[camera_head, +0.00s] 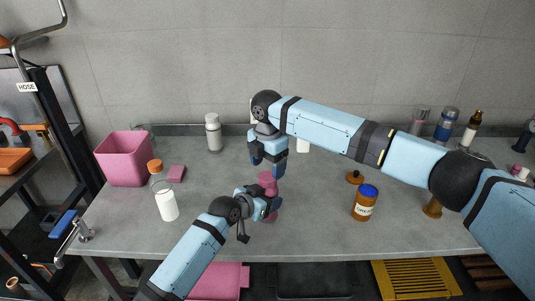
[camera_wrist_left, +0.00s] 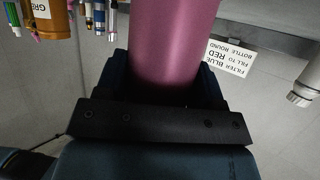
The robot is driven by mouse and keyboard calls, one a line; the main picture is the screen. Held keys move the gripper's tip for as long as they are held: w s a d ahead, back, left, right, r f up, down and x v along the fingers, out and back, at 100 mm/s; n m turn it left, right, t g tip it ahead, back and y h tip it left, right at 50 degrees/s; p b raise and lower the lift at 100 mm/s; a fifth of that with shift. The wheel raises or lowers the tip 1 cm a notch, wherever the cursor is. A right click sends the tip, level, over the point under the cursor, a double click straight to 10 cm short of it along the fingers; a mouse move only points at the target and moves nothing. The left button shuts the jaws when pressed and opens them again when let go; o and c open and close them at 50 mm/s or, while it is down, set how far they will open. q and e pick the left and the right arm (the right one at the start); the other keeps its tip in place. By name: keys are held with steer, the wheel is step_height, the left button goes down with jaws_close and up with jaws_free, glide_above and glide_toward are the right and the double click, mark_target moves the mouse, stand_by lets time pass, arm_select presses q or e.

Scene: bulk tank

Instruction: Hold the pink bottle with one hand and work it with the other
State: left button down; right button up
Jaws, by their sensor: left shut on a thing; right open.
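The pink bottle (camera_head: 267,180) stands upright near the middle of the grey bench, and its pink body also fills the top middle of the left wrist view (camera_wrist_left: 172,45). My left gripper (camera_head: 270,204) is shut around the bottle's body, low down. My right gripper (camera_head: 267,165) points down just above the bottle's top, open and with nothing between its fingers. Whether its fingertips touch the top cannot be told. The bottle's lower part is partly hidden by my left gripper.
A pink bin (camera_head: 124,160), a clear bottle with white contents (camera_head: 167,205) and a white bottle (camera_head: 214,134) stand to the left. A brown jar with a blue lid (camera_head: 363,206) stands right. Several bottles line the back right. My right arm spans the right side.

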mark_target(268, 176)
steer(key=shift+f, duration=2.05)
steer(key=shift+c, duration=0.2)
steer(key=c, duration=0.9)
steer(key=shift+m, duration=1.7)
steer(key=o, duration=1)
